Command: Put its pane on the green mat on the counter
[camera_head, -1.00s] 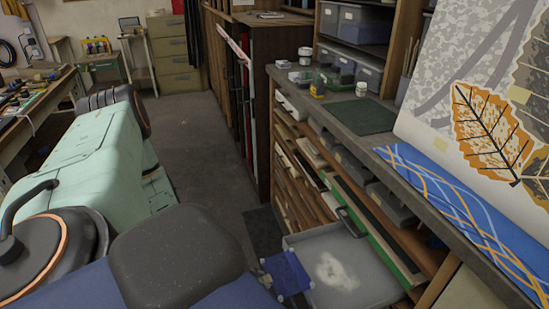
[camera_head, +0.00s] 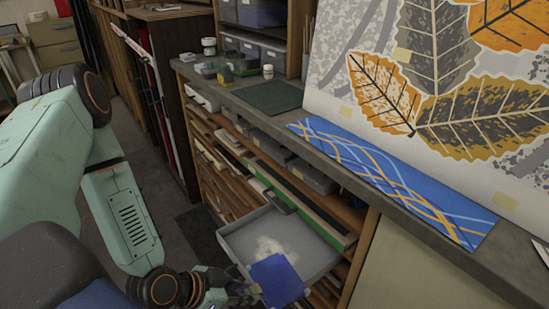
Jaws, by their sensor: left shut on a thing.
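The green mat (camera_head: 270,97) lies flat and bare on the grey counter (camera_head: 225,88), in front of the grey bins. A blue pane (camera_head: 277,281) shows at the bottom centre, in front of the open grey drawer (camera_head: 318,262). My left gripper (camera_head: 250,293) is at the pane's left edge and is shut on it. The pane is lower than the counter and away from the mat. The fingertips are small and partly dark. My right gripper is not in view.
Small jars (camera_head: 268,71) stand behind the mat. A blue patterned sheet (camera_head: 390,180) lies along the counter to the right, below a large leaf picture (camera_head: 440,75). The open drawer juts out below the counter. Shelves with several panels lie under the counter.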

